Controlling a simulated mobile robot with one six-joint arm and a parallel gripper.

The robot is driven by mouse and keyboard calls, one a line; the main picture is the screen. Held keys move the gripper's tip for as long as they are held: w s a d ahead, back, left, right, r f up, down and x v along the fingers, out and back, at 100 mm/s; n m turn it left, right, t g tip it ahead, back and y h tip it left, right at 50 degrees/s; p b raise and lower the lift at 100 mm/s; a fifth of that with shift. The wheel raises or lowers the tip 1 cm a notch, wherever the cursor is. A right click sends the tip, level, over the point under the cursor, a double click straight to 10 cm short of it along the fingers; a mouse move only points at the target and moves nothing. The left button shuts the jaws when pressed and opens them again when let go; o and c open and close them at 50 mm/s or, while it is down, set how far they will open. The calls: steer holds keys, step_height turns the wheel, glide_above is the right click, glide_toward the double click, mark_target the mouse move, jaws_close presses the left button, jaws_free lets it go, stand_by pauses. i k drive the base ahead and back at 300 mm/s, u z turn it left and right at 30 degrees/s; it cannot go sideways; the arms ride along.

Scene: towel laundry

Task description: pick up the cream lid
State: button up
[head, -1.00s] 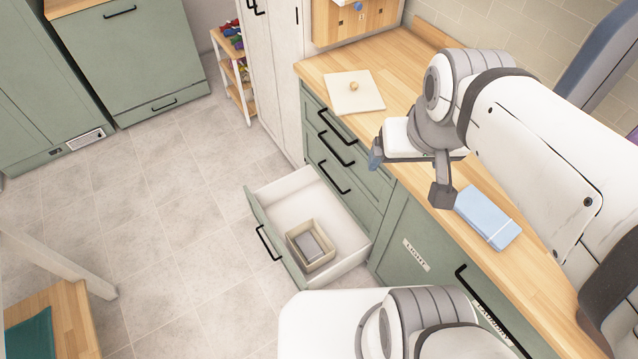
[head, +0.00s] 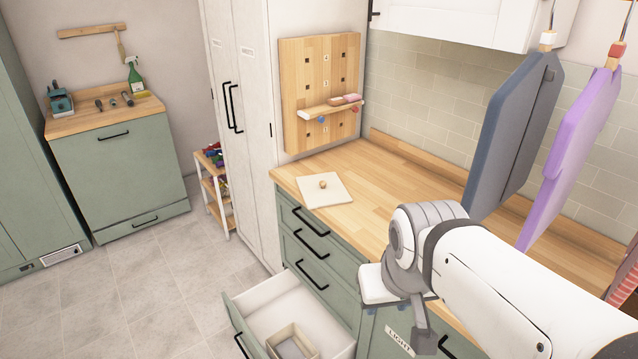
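The cream lid (head: 325,189) is a flat square plate with a small round wooden knob in its middle. It lies flat on the wooden counter near its far left end, fully in view. My gripper (head: 394,322) points down in front of the counter's drawer side, nearer to me and lower right in the picture than the lid, clearly apart from it. Its fingers look spread, with nothing seen between them. My arm hides part of the counter.
An open drawer (head: 262,290) holding a small cream box (head: 291,343) juts out below the counter (head: 400,172). A grey board (head: 512,135) and a purple board (head: 570,155) hang over the counter at right. A wooden pegboard (head: 320,75) stands behind the lid.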

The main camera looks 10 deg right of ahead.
mark_target(318, 190)
steer(key=z, duration=2.55)
steer(key=k, duration=1)
steer(key=u, duration=2)
steer(key=i, duration=1)
steer(key=u, duration=0.05)
